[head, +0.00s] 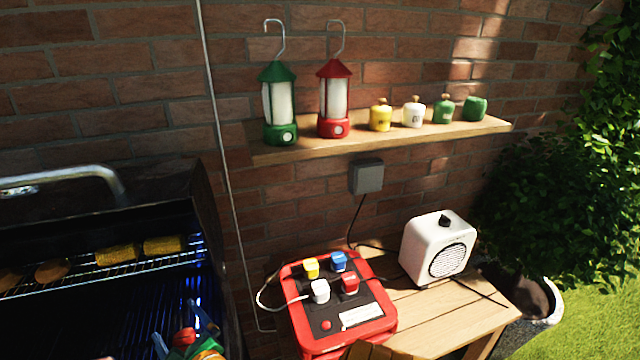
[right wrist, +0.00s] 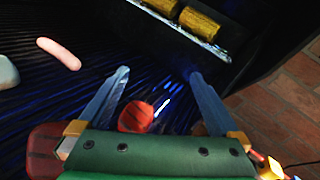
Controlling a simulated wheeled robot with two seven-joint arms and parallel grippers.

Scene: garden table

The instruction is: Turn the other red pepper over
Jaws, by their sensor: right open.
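A red pepper (right wrist: 136,116) with dark stripes on its visible face lies on the grill grate (right wrist: 90,92) in the right wrist view. My right gripper (right wrist: 158,74) is open, with one finger on each side of the pepper in the picture. The pepper shows nearer the left finger, and I cannot tell whether it is touched. In the head view my right gripper (head: 176,322) is at the bottom left, over the grill, with a red patch between its fingers. My left gripper is not in view.
A pinkish sausage (right wrist: 58,53) lies left of the fingers. Corn cobs (head: 118,254) rest on the raised rack (head: 70,271) behind. The open grill lid (head: 160,196) stands at the back. A wooden side table (head: 425,318) with a red box (head: 303,330) is to the right.

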